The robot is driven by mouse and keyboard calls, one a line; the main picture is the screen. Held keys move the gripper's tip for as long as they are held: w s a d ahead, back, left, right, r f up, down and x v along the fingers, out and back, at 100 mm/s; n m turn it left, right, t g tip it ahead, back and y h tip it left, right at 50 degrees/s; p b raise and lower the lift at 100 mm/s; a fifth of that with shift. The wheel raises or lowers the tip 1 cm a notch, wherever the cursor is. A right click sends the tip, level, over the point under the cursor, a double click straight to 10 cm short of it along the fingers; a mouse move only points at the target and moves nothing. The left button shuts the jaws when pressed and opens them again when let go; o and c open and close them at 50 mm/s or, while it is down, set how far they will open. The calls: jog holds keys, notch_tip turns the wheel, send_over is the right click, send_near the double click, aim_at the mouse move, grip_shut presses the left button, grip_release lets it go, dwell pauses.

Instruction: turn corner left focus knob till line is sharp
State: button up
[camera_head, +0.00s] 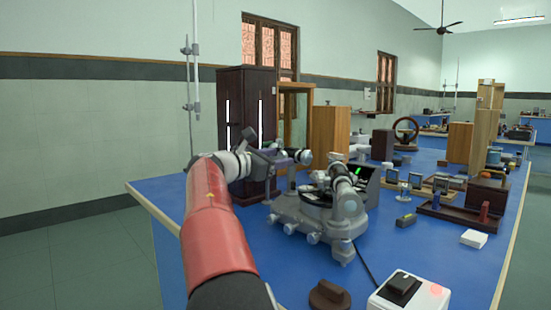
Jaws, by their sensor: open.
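A grey spectrometer (310,215) stands on the blue bench, with a round table in its middle and several small knobs low on its base. One tube (347,200) slants towards me at its right. My gripper (276,156) is at the end of my red arm, above the bench and left of the spectrometer. It is open, but its fingers are small and partly hidden. I cannot tell whether it touches a knob. The left focus knob cannot be made out clearly. A small dark screen (369,175) with green marks stands behind.
A dark cabinet (246,100) with two bright vertical strips stands behind my gripper. Wooden boxes and small instruments fill the right and back. Bare blue bench (425,265) lies at right front.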

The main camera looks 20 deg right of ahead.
jog(key=c, duration=1)
jog(key=shift+m, duration=0.3)
jog(key=m+b, duration=0.1)
jog(key=m, duration=0.4)
jog(key=shift+f, duration=0.1)
jog(key=m+b, duration=0.2)
jog(key=m, duration=0.4)
jog(key=shift+m, duration=0.3)
